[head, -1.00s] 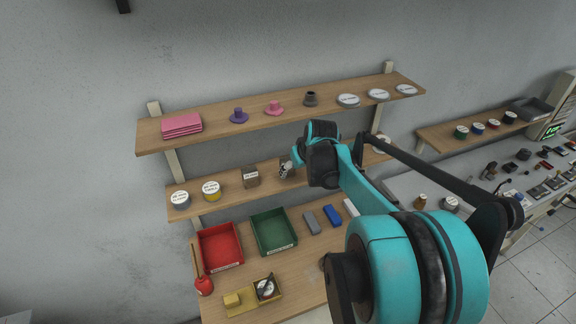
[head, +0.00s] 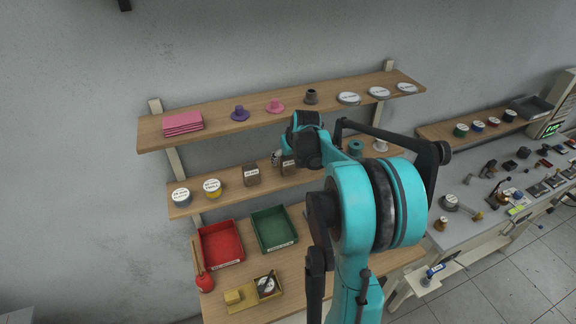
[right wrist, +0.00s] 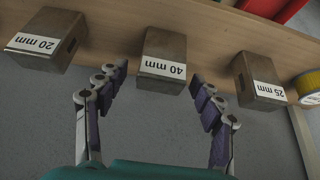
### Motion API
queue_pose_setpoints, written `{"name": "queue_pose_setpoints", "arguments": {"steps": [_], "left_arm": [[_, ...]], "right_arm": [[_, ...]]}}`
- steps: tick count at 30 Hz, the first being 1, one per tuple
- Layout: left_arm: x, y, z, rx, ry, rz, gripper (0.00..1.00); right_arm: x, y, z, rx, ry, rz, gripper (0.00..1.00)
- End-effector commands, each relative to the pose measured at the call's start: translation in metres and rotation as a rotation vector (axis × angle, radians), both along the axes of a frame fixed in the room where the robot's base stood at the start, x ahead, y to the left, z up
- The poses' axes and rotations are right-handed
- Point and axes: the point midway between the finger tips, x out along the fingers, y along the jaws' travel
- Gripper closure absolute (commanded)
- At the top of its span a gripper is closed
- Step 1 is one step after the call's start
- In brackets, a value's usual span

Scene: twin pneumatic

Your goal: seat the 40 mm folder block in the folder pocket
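The 40 mm block (right wrist: 163,58) is a brown metal block with a white label, standing on the middle shelf. It is in the middle of the right wrist view, seen upside down. My right gripper (right wrist: 158,77) is open, with its fingertips either side of the block's near end and gaps showing. In the head view the right gripper (head: 277,158) is small, by the brown block (head: 289,166) on the middle shelf, partly covered by my arm. My left gripper is in no view. I cannot identify the folder pocket with certainty.
The 20 mm block (right wrist: 45,40) and 25 mm block (right wrist: 258,80) stand on either side. A yellow roll (right wrist: 308,85) is beyond the 25 mm one. The upper shelf (head: 220,126) overhangs. Below are a red tray (head: 220,243), a green tray (head: 273,230) and a yellow fixture (head: 240,304).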

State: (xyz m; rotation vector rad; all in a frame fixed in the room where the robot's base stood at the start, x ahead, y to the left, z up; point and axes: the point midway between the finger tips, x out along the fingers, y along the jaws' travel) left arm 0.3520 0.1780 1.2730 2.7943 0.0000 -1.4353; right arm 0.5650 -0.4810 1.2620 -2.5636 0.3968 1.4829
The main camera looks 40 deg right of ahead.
Motion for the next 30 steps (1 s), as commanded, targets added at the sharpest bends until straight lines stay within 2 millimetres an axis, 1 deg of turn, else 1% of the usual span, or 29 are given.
{"name": "queue_pose_setpoints", "arguments": {"steps": [1, 2, 3, 5, 6, 7, 17, 20, 22, 23, 26, 30], "left_arm": [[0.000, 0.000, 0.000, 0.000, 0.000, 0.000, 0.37], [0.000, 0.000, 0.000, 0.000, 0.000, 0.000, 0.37], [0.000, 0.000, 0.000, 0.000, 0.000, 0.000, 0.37], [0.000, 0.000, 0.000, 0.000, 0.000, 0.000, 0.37], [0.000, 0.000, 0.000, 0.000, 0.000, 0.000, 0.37], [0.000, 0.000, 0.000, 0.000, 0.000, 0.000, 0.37], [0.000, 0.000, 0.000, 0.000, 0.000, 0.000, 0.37], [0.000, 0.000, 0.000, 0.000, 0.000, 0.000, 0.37], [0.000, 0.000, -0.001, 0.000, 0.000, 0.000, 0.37], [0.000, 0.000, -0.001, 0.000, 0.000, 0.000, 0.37], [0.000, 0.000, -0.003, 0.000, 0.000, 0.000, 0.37], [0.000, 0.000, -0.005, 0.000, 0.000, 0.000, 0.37]], "right_arm": [[0.000, 0.000, 0.000, 0.000, 0.000, 0.000, 0.43], [0.000, 0.000, 0.000, 0.000, 0.000, 0.000, 0.51], [0.000, 0.000, 0.000, 0.000, 0.000, 0.000, 0.62], [0.000, 0.000, 0.000, 0.000, 0.000, 0.000, 0.78], [0.000, 0.000, 0.000, 0.000, 0.000, 0.000, 0.88], [0.000, 0.000, 0.000, 0.000, 0.000, 0.000, 0.94], [0.000, 0.000, 0.002, 0.000, 0.000, 0.000, 0.94], [0.000, 0.000, 0.008, 0.000, 0.000, 0.000, 0.94], [-0.001, 0.000, 0.015, 0.000, 0.000, 0.000, 0.94], [-0.004, 0.001, 0.016, 0.000, 0.000, -0.001, 0.94], [-0.024, 0.007, 0.015, 0.000, 0.000, -0.002, 0.94], [-0.060, 0.019, 0.015, 0.000, 0.000, -0.002, 0.94]]}}
